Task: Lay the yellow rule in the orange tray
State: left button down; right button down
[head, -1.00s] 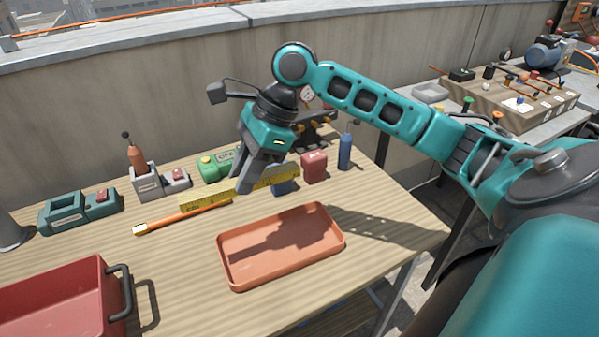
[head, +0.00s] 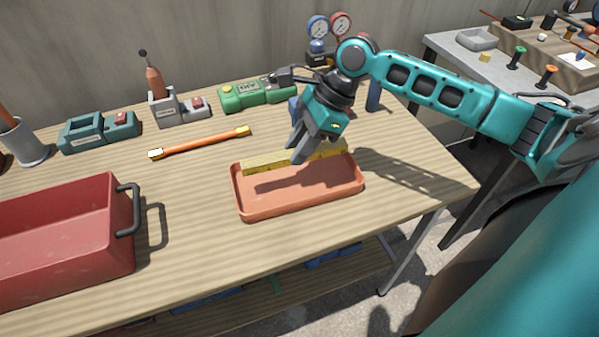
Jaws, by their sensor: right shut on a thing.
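The yellow rule (head: 264,162) is held roughly level, along the far rim of the orange tray (head: 305,203) in the picture. My right gripper (head: 299,156) is shut on the rule near its middle, and the fingers hide part of it. The gripper points down over the tray's far side. The tray looks empty, with a dark shadow of the arm and rule on its floor. I cannot tell the rule's exact height above the tray. My left gripper is not in view.
An orange-handled tool (head: 200,143) lies left of the tray. A red bin (head: 70,230) with a dark handle stands at the front left. Bare wood lies in front of the tray.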

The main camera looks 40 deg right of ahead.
notch_tip(320, 180, down, 6)
jog(key=shift+f+b, duration=0.2)
jog(key=shift+b, duration=0.65)
jog(key=shift+f, duration=0.2)
jog(key=shift+p, duration=0.3)
jog(key=c, duration=1.3)
grip_release()
jog(key=o, duration=0.4)
jog(key=shift+c, duration=0.2)
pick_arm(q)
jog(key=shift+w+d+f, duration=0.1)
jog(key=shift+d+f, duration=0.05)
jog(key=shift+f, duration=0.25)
